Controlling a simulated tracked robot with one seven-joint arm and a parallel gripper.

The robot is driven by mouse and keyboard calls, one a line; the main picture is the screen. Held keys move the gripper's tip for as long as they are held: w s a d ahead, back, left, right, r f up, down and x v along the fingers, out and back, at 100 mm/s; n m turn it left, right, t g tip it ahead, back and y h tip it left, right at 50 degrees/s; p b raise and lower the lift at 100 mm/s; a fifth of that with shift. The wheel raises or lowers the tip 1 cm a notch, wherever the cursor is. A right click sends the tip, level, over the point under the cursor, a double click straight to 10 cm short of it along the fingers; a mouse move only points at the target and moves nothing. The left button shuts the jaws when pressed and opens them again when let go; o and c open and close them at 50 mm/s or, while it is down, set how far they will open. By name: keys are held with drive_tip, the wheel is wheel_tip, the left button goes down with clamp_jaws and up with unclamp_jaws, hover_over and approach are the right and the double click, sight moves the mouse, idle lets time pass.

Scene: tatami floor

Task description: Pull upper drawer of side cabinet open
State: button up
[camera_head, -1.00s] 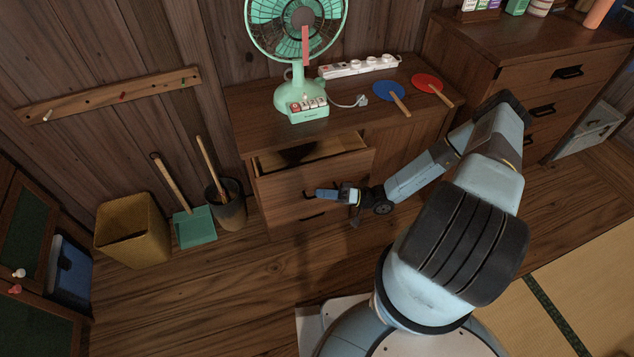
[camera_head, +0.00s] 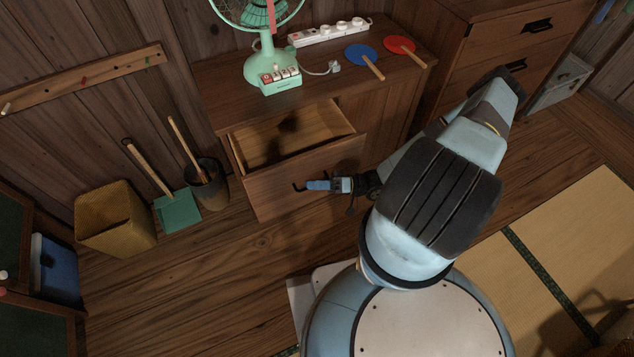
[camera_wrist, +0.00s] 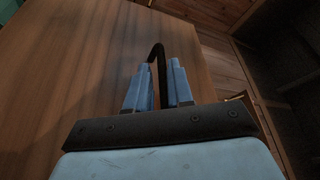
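The side cabinet (camera_head: 225,100) is brown wood and stands against the wall. Its upper drawer (camera_head: 270,190) is pulled well out, and its inside shows, with a dark shadow across it. My gripper (camera_head: 309,185) is at the front of this drawer, at its dark handle (camera_head: 297,187). In the wrist view, the black curved handle (camera_wrist: 158,54) passes between the two blue fingers of my gripper (camera_wrist: 160,75), which are close together on it. The wooden drawer front (camera_wrist: 70,70) fills the left of that view. Part of the handle is hidden by the fingers.
A green fan (camera_head: 262,65), a power strip (camera_head: 330,32), a blue paddle (camera_head: 361,54) and a red paddle (camera_head: 399,45) are on the cabinet top. A bin (camera_head: 115,225), dustpan (camera_head: 178,211) and bucket (camera_head: 208,187) stand left. Floor in front is mostly clear.

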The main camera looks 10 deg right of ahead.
drive_tip(key=shift+o, duration=0.2)
idle(0.3)
drive_tip(key=shift+d, duration=0.2)
drive_tip(key=v, duration=1.3)
drive_tip(key=shift+d, duration=0.2)
drive_tip(key=shift+d+f, duration=0.1)
